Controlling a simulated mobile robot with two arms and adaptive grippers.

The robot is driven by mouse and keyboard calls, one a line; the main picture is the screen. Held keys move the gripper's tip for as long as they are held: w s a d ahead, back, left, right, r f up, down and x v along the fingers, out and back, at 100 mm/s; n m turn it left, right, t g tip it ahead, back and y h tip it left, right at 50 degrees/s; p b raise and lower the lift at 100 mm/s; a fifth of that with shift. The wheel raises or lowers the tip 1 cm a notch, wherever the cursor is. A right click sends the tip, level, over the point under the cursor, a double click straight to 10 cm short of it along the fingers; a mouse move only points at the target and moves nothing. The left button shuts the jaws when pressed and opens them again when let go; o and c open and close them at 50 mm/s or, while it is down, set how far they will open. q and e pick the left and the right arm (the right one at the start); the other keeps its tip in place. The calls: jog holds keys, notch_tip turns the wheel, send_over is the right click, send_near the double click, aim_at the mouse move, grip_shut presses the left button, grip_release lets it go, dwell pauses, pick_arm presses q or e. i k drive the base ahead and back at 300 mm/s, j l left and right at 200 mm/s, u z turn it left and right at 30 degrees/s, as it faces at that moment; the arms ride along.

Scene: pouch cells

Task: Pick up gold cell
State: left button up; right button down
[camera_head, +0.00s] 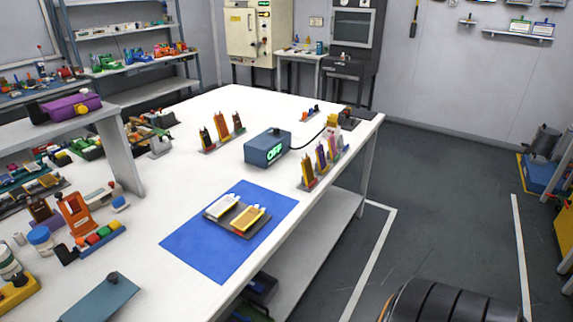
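A gold cell (249,217) lies flat in the right part of a small dark tray (237,231). A white cell (221,206) lies beside it in the same tray. The tray sits on a blue mat (200,246) on the white table. Neither of my grippers shows in the head view, so I cannot see whether they are open or shut.
A blue box (267,149) reading "OFF" stands behind the mat. Racks of upright coloured pouches stand on the left (222,138) and right (322,160) of it. An orange stand (76,214) and coloured blocks are at left. The blue mat around the tray is clear.

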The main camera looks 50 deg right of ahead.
aim_at(242, 223)
jog(key=z, duration=1.3)
jog(key=u, duration=0.4)
jog(key=i+l+u, duration=0.15)
jog(key=l+u, duration=0.15)
jog(key=u, duration=0.15)
jog(key=i+l+u, duration=0.1)
jog(key=l+u, duration=0.4)
jog(key=i+l+u, duration=0.1)
jog(key=l+u, duration=0.2)
jog(key=u, duration=0.15)
